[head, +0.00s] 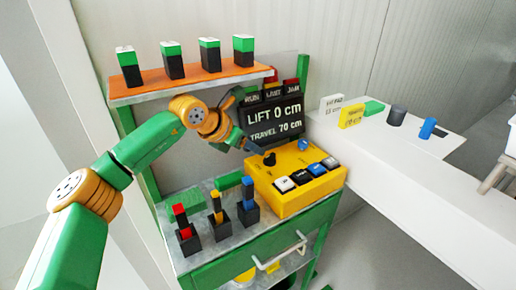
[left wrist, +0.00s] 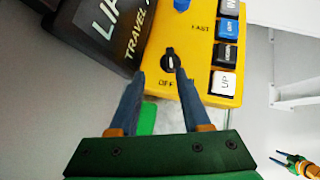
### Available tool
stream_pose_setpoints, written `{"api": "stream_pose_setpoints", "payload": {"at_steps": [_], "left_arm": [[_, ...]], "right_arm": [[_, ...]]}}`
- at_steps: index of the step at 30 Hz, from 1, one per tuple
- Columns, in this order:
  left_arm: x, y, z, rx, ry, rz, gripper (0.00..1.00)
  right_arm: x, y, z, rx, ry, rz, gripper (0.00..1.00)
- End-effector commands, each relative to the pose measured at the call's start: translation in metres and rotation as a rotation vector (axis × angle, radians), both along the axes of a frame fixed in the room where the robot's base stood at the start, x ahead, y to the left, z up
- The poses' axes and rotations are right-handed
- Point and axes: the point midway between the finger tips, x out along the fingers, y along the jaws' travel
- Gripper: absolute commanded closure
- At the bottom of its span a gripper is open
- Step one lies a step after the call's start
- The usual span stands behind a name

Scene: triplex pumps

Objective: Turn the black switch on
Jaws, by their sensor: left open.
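The black switch is a round knob (head: 269,158) on top of the yellow control box (head: 310,193), near its left corner. In the left wrist view the knob (left wrist: 170,62) has a light pointer mark, and the word OFF is printed beside it. My left gripper (head: 253,148) reaches in from the left, close to the knob. In the left wrist view its two blue-grey fingers (left wrist: 161,76) are open and empty, with the knob just beyond and between the tips. Contact cannot be told. What seems to be my right gripper (left wrist: 283,158) shows small at the lower right, far from the box.
A blue knob (head: 303,145) and several push buttons (head: 308,174) share the box top. A dark display panel (head: 274,117) stands right behind. Black holders with coloured blocks (head: 220,225) are in front left. An orange shelf (head: 190,82) hangs above. A white table (head: 400,160) lies right.

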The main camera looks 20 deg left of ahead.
Motion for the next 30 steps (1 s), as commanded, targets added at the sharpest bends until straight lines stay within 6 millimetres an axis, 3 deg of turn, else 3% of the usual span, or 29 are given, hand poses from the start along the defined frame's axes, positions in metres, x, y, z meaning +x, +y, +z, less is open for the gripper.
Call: {"api": "stream_pose_setpoints", "payload": {"at_steps": [12, 24, 30], "left_arm": [[0.04, -0.019, -0.041, -0.002, 0.002, -0.003, 0.53], [0.045, -0.021, -0.049, -0.001, -0.001, -0.004, 0.53], [0.045, -0.021, -0.049, -0.001, -0.002, -0.004, 1.0]], "right_arm": [[-0.002, -0.004, 0.021, -0.007, 0.004, 0.002, 0.5], [-0.001, -0.004, 0.022, -0.007, 0.004, 0.002, 0.5], [-0.001, -0.004, 0.022, -0.007, 0.004, 0.001, 0.5]]}}
